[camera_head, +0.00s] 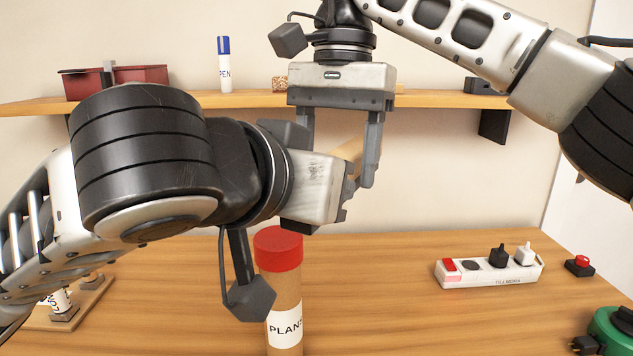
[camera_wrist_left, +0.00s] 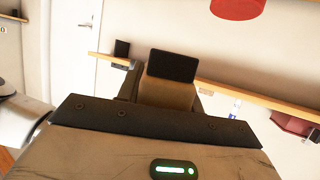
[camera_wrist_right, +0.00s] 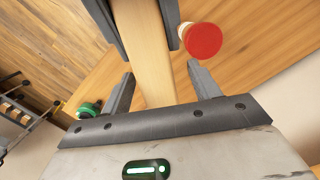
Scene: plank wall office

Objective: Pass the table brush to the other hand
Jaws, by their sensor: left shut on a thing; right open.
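The table brush (camera_head: 351,150) shows as a pale wooden piece. My left gripper (camera_wrist_right: 138,25) is shut on it and holds it up above the table. In the head view the left wrist hides most of it. My right gripper (camera_head: 340,160) points down from above and is open. In the right wrist view the wooden brush (camera_wrist_right: 152,70) lies between the open right fingers (camera_wrist_right: 160,88), with gaps at both sides. In the left wrist view a tan piece with a dark block over it (camera_wrist_left: 172,66) stands at the jaws; I cannot tell which part that is.
A tube with a red cap (camera_head: 278,250) stands on the table below the left wrist. A white power strip (camera_head: 490,270), a red button (camera_head: 580,264) and a green object (camera_head: 608,330) are on the right. A wall shelf (camera_head: 430,99) runs behind the grippers.

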